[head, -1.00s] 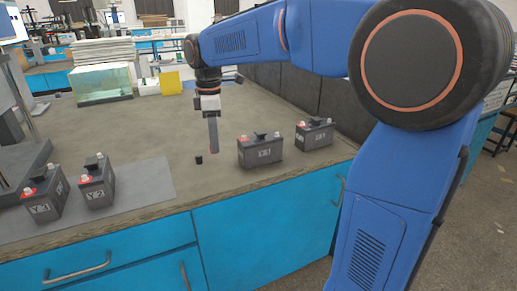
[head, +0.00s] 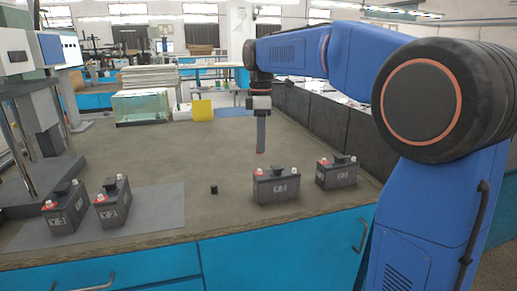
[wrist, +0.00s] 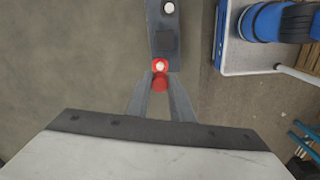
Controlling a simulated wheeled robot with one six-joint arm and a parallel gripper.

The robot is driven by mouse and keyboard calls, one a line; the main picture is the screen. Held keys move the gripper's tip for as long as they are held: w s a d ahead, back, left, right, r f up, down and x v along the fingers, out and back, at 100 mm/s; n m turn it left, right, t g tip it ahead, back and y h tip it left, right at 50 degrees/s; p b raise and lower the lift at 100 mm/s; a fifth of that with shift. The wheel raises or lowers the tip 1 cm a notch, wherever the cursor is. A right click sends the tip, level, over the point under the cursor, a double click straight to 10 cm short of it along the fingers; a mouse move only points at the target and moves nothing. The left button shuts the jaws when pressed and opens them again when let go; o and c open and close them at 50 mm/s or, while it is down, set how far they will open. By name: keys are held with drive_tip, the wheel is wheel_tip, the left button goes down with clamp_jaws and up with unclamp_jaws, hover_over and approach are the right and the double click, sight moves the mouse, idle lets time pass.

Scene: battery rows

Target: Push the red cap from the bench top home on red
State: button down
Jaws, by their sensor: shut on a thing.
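My gripper (wrist: 160,88) is shut on a red cap (wrist: 160,83), held between its fingertips. In the head view my gripper (head: 260,150) hangs just above the left end of a dark grey battery (head: 277,186); its label is hard to read. In the wrist view this battery (wrist: 165,40) stretches away from the fingertips. Its near terminal, a bright post on a red base (wrist: 160,65), shows just beyond the held cap. The cap overlaps the edge of the red base in the picture; I cannot tell whether they touch.
A black cap (head: 214,189) lies on the bench top (head: 190,150) left of the battery. Another battery (head: 337,172) stands to the right. Two batteries, one on the left (head: 63,210) and one beside it (head: 113,204), stand on a grey mat (head: 160,212).

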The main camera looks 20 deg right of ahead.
drive_tip(key=shift+f, duration=2.25)
drive_tip(key=shift+f, duration=1.4)
idle(1.7)
drive_tip(key=c, duration=1)
unclamp_jaws()
drive_tip(key=shift+r, duration=3.5)
